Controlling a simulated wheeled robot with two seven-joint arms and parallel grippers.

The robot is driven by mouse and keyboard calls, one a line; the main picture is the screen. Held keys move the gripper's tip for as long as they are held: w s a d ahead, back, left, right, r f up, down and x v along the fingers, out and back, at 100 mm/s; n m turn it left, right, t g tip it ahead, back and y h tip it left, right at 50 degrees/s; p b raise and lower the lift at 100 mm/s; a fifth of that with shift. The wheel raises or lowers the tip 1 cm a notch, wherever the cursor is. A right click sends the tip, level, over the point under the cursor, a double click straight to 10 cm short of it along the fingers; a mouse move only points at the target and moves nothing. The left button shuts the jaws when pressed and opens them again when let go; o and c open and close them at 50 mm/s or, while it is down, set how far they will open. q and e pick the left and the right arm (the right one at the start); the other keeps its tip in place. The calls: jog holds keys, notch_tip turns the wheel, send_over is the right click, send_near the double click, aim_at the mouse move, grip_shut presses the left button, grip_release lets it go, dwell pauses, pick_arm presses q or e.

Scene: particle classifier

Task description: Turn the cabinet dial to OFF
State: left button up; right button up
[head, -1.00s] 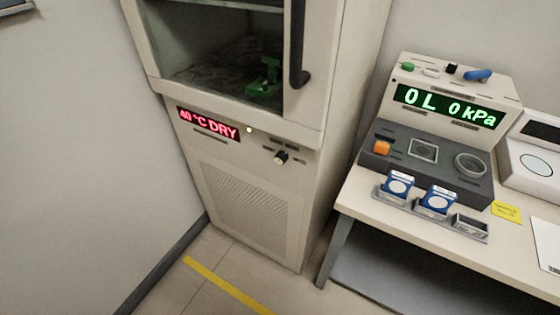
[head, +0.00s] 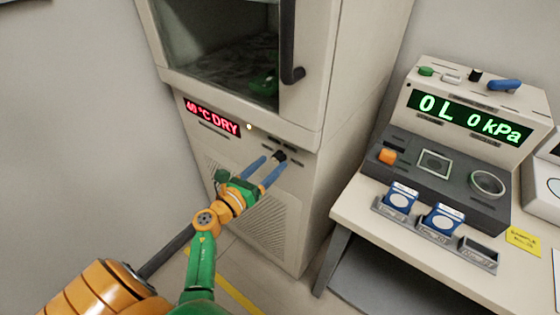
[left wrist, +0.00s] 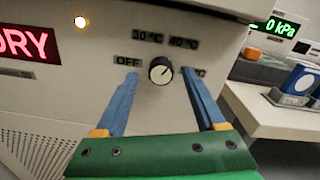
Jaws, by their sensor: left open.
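The cabinet dial (head: 279,155) is a small black knob on the cabinet front, right of the red display. In the left wrist view the dial (left wrist: 160,70) has a white mark pointing up and right, toward the 40 °C label (left wrist: 184,43). The OFF label (left wrist: 127,61) is on its left. My left gripper (head: 268,164) is open with blue fingers reaching toward the dial. In the left wrist view its fingertips (left wrist: 160,75) appear on either side of the dial; I cannot tell whether they touch it. My right gripper is not in view.
The red display (head: 212,117) reads 40 °C DRY. A black door handle (head: 289,45) hangs above the dial. A bench (head: 345,212) with a grey instrument (head: 455,165) and blue-and-white boxes stands to the right. A green object (head: 264,83) sits inside the cabinet.

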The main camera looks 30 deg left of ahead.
pick_arm(q)
jog(key=shift+w+d, duration=0.2)
jog(key=shift+w, duration=0.8)
grip_shut()
jog(key=shift+n, duration=0.3)
jog(key=n+p, duration=0.1)
jog(key=n, duration=0.3)
jog(key=shift+s+n+p, duration=0.1)
jog(key=shift+n+p, duration=0.2)
jog(key=shift+p, duration=0.1)
jog(key=n+p, duration=0.1)
jog(key=n, duration=0.5)
jog(key=shift+a, duration=0.1)
jog(key=n+p, duration=0.1)
jog(key=n, duration=0.5)
jog(key=shift+n+p, duration=0.3)
jog(key=shift+p, duration=0.05)
jog(key=n+p, duration=0.1)
jog(key=n, duration=0.4)
jog(key=shift+f+n, duration=0.1)
jog(key=shift+n, duration=0.3)
